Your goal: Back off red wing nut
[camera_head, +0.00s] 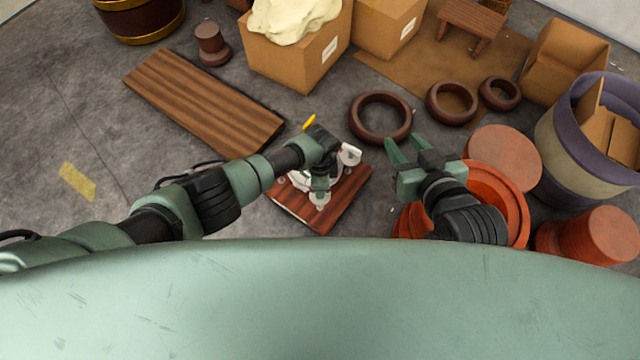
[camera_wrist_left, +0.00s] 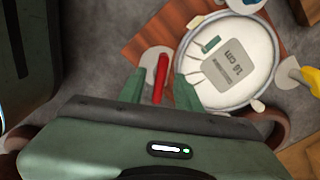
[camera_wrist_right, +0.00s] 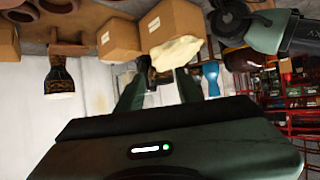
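The red wing nut (camera_wrist_left: 160,76) stands up in the left wrist view, between the two fingertips of my left gripper (camera_wrist_left: 159,90). A small gap shows between it and each finger, so the gripper looks open around it. A yellow wing nut (camera_wrist_left: 302,76) is at the drum's right side. In the head view my left gripper (camera_head: 320,185) hangs over the drum and hides most of it; the red wing nut is hidden there. My right gripper (camera_head: 407,148) is open and empty.
The drum is over a wooden board (camera_head: 347,205) on the grey floor. Dark rings (camera_head: 381,138) lie behind it. Orange-red pottery (camera_head: 515,200) is close to my right arm. A long plank (camera_head: 200,100) lies to the left. Cardboard boxes (camera_head: 290,65) stand behind.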

